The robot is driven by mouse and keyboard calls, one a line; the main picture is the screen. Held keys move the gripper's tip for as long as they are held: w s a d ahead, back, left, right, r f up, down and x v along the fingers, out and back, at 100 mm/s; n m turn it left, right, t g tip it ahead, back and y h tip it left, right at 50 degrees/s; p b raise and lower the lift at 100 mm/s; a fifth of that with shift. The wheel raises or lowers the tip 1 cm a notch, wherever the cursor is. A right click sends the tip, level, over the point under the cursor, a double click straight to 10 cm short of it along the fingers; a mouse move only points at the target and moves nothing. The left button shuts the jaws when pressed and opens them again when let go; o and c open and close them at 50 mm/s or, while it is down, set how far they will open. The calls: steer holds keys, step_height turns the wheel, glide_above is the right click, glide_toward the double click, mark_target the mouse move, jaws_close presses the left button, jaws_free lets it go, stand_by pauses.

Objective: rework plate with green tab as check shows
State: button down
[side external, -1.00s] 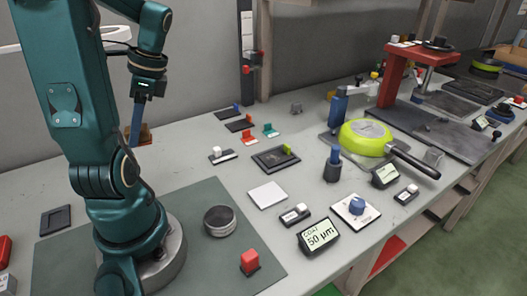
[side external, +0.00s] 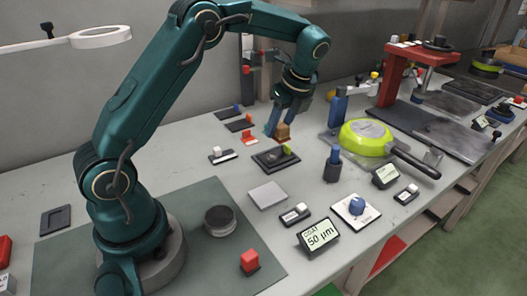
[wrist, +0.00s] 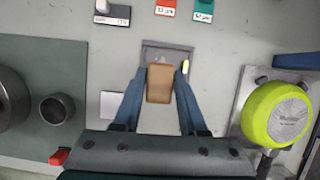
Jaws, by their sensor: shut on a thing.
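My gripper (side external: 280,127) is shut on a brown block (side external: 283,130), held above the bench near a dark, framed plate. In the wrist view the brown block (wrist: 159,83) sits between my two blue fingers (wrist: 158,95). The dark plate (side external: 265,162) lies flat on the bench with an upright yellow-green tab (side external: 287,149) at its far edge. In the wrist view the block covers part of the plate (wrist: 150,51), and the tab (wrist: 185,67) shows beside my right finger. A display (side external: 319,236) reads "COAT 50 µm".
A lime-green pan (side external: 366,138) with a black handle stands to the right. Tabbed cards, including an orange-red one (side external: 249,138), lie behind the plate. A pale square (side external: 267,195), a blue-knobbed dial (side external: 357,207) and a dark round puck (side external: 220,220) are in front.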

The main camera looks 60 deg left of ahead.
glide_above(276, 162)
steer(key=d, duration=0.1)
steer(key=shift+d+f, duration=0.1)
steer(key=shift+f, duration=3.1)
steer(key=shift+x, duration=0.8)
steer(key=shift+a, duration=2.65)
steer(key=shift+d, duration=3.05)
steer(key=shift+a+r, duration=0.1)
steer(key=shift+r, duration=3.95)
